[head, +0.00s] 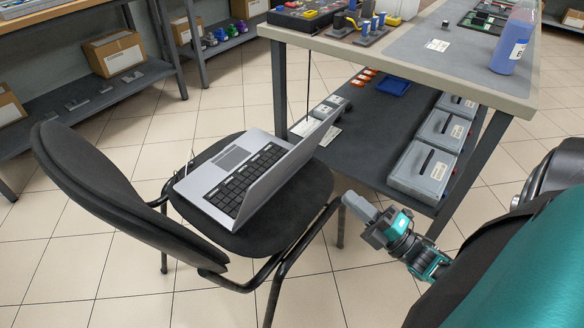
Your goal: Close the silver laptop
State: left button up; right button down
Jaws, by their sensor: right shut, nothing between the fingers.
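The silver laptop (230,178) lies on the seat of a black chair. Its lid (290,165) stands open on the right side of the keyboard, tilted up, with its back turned toward my right arm. My right gripper (350,199) is shut and empty. It is to the right of the laptop and the chair seat, apart from both, with its fingers pointing left toward the lid. My left gripper is not in view.
The black chair (315,185) has its backrest (90,180) on the left and a curved metal frame in front. A workbench (480,95) with a lower shelf (370,145) holding grey boxes stands behind and to the right. Shelves with cardboard boxes (115,52) stand at the back left. Tiled floor is free around the chair.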

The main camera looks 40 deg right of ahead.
aim_at(295, 150)
jog(key=b+x, duration=0.1)
jog(key=x, duration=1.2)
jog(key=shift+r, duration=0.2)
jog(key=shift+w+a+r, duration=0.15)
jog(key=shift+w+r, duration=0.05)
jog(key=shift+w, duration=0.15)
